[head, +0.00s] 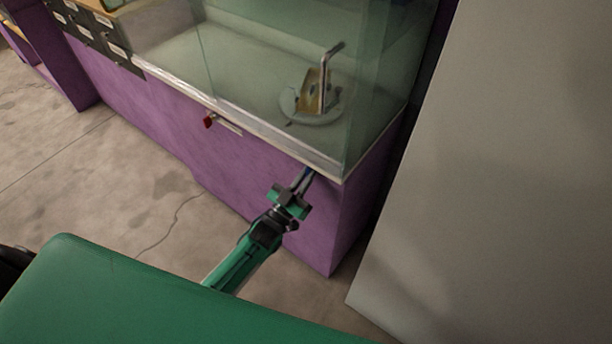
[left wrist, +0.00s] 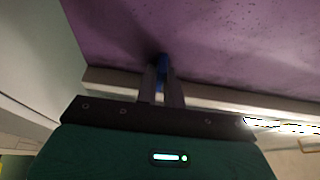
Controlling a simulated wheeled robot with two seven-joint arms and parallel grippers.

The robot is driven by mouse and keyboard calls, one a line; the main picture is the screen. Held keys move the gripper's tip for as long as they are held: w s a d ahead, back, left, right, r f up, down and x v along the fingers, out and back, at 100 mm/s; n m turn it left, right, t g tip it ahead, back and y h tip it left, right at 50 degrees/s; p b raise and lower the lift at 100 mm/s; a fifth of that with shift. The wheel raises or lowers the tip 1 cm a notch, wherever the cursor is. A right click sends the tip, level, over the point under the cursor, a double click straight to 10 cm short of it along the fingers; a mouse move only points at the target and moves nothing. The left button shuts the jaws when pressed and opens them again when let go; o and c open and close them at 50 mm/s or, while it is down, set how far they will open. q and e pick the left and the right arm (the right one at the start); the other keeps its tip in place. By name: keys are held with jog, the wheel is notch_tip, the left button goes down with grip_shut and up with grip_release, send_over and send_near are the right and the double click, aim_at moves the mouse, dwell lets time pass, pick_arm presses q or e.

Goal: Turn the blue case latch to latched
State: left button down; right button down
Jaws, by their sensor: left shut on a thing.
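The blue case latch (left wrist: 162,62) shows in the left wrist view as a small blue piece against the purple case front, between my fingertips. My left gripper (head: 306,177) is at the front of the glass case, just under its pale lower rim near the right corner. It also shows in the left wrist view (left wrist: 161,86), with its dark fingers shut on the blue latch. The fingers cover most of the latch, so I cannot tell its turned position. In the head view the latch is hidden by the gripper. My right gripper is not in view.
The glass case (head: 270,145) stands on a purple base (head: 165,125). A red latch (head: 208,120) sits further left on its front. Inside is a round plate (head: 300,116) with a metal piece. A large grey panel (head: 500,170) stands close on the right. Bare floor lies left.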

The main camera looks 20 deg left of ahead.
pick_arm(q)
jog(key=c, duration=1.5)
grip_release()
jog(key=shift+s+f, duration=0.1)
